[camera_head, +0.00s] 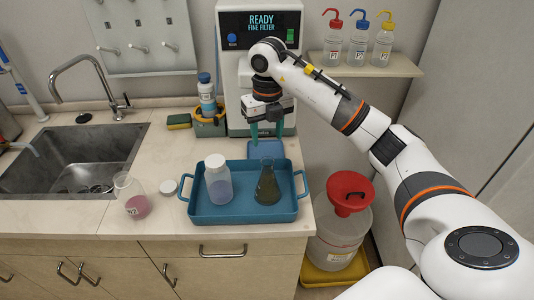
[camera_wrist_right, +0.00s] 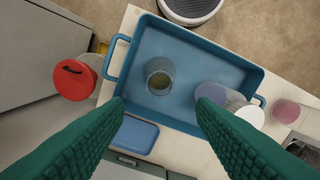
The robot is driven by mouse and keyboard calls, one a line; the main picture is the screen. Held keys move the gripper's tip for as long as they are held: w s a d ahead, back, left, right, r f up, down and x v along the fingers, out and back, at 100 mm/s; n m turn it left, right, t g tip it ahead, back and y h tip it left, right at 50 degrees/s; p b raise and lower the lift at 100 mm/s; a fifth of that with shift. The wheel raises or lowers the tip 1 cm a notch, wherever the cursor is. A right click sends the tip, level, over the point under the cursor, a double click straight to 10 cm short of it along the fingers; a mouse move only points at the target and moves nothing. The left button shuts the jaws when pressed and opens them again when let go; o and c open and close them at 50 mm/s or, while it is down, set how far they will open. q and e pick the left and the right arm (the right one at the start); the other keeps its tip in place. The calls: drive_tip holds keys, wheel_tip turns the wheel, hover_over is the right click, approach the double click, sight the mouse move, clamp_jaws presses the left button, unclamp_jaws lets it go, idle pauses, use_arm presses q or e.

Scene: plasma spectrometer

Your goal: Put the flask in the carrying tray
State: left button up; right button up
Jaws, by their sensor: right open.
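The flask (camera_head: 267,184) is a conical glass one with dark greenish contents. It stands upright inside the blue carrying tray (camera_head: 240,215), in its right half; in the right wrist view the flask (camera_wrist_right: 159,76) is seen from above. A white-capped bottle (camera_head: 218,184) with bluish contents stands in the tray's left half. My right gripper (camera_head: 267,130) is open and empty, above and behind the tray. In the right wrist view its two green fingers (camera_wrist_right: 160,108) are wide apart with nothing between them. My left gripper is not in view.
A beaker with pink liquid (camera_head: 136,204) and a white cap (camera_head: 169,187) are left of the tray. A small blue pad (camera_head: 266,149) lies behind it, before the spectrometer (camera_head: 261,22). A sink (camera_head: 75,160) is far left; a red-funnel container (camera_head: 343,225) stands below right.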

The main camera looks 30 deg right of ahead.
drive_tip(key=shift+r, duration=1.2)
